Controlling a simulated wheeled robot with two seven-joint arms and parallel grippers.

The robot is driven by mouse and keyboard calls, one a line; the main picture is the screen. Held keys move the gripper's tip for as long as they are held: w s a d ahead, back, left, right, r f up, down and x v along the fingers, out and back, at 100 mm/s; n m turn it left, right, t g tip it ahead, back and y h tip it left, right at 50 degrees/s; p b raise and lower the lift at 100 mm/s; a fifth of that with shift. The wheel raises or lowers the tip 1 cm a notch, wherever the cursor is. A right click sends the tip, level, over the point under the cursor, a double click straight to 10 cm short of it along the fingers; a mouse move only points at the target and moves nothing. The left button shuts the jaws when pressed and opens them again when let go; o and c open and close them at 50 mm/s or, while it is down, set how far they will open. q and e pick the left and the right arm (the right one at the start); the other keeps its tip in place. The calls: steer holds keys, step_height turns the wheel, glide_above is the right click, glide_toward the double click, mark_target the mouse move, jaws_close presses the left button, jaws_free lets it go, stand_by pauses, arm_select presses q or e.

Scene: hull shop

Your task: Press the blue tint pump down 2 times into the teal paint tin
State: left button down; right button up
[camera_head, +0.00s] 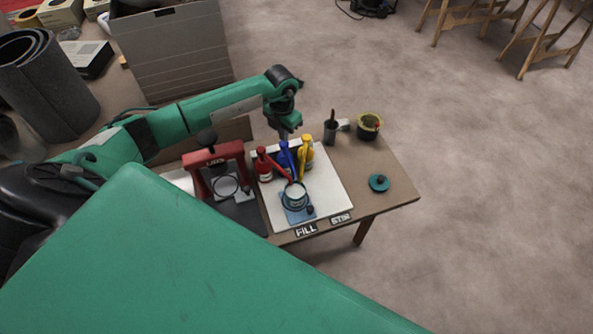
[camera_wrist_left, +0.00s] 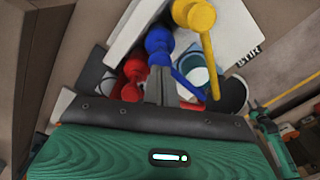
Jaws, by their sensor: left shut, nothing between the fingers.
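The blue tint pump (camera_head: 284,158) stands between a red pump (camera_head: 264,167) and a yellow pump (camera_head: 306,152) on a white board. The paint tin (camera_head: 294,196), with pale contents, sits in front of the pumps on a blue pad. My left gripper (camera_head: 289,134) is shut and empty, pointing down just above the blue pump. In the left wrist view its closed fingers (camera_wrist_left: 159,84) overlap the lower end of the blue pump (camera_wrist_left: 158,42); I cannot tell whether they touch. My right gripper is not in view.
A red press-like stand (camera_head: 212,158) is left of the white board (camera_head: 333,195). A dark cup (camera_head: 330,130), a yellow-green pot (camera_head: 369,125) and a teal lid (camera_head: 379,183) are to the right. The FILL and STIR labels mark the front edge.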

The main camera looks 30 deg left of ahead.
arm_select(q)
steer(key=shift+f, duration=0.2)
steer(key=shift+f+b, duration=1.2)
steer(key=shift+f, duration=0.15)
steer(key=shift+s, duration=0.1)
steer(key=shift+r+p, duration=0.95)
steer(key=shift+r, duration=0.5)
steer(key=shift+f, duration=0.25)
